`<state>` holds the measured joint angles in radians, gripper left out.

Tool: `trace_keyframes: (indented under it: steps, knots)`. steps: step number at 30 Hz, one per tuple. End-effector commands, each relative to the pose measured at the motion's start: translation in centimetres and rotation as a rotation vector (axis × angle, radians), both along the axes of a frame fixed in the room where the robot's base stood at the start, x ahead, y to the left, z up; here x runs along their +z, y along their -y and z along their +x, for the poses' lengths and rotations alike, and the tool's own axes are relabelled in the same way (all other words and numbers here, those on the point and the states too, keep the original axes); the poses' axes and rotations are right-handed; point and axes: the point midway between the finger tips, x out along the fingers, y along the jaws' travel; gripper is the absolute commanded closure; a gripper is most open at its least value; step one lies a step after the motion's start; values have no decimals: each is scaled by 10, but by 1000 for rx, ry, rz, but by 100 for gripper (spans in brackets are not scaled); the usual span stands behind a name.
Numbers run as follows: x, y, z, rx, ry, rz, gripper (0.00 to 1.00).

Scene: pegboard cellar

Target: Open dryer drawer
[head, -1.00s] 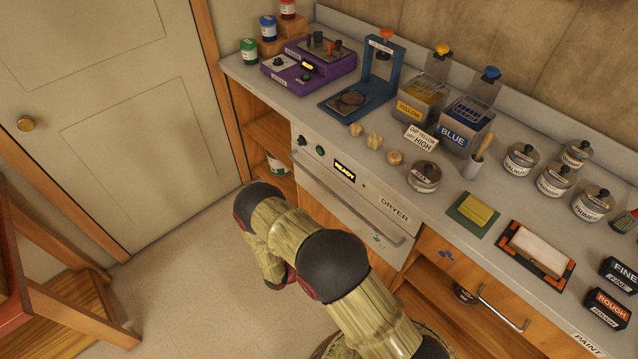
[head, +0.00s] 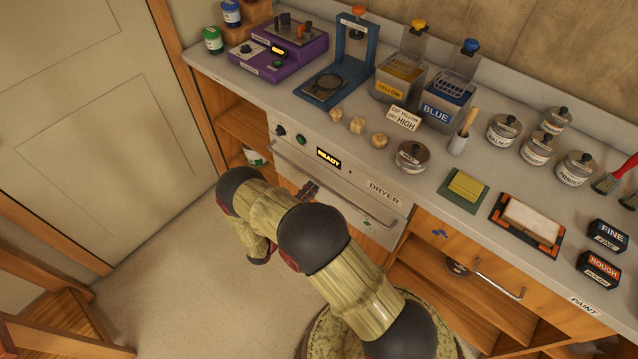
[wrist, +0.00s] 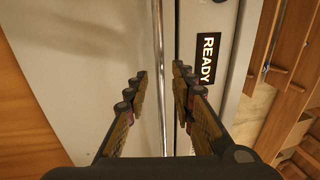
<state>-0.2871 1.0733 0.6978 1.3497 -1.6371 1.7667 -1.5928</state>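The dryer (head: 384,194) is a white unit under the counter with a lit READY display (head: 328,158). Its drawer front carries a long metal handle bar (head: 374,220) and looks closed. In the wrist view the bar (wrist: 158,45) runs upright in the picture, with the white drawer front (wrist: 100,60) to its left and the READY display (wrist: 208,58) to its right. My gripper (wrist: 160,73) is open, with a finger on each side of the bar and visible gaps. In the head view its dark fingers (head: 309,189) show near the bar; my arm hides part of the drawer.
The counter above holds a lidded metal tin (head: 412,157), a DIP YELLOW DRY HIGH sign (head: 403,118) and several wooden knobs. A wooden drawer with a metal handle (head: 500,277) is to the right. Open floor (head: 170,280) lies left, before a door (head: 100,100).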

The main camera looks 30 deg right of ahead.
Motion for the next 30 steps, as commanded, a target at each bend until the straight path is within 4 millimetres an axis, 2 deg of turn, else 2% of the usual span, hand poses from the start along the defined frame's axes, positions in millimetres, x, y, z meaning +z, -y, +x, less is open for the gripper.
trace_keyframes:
  steps: [1,6,12,21,30]
  knots:
    - [0,9,2,-5,1,0,75]
    - [5,31,10,-3,0,1,75]
    - [9,45,15,-2,0,1,75]
    - [9,46,16,-1,0,1,76]
    - [9,46,16,-1,1,1,93]
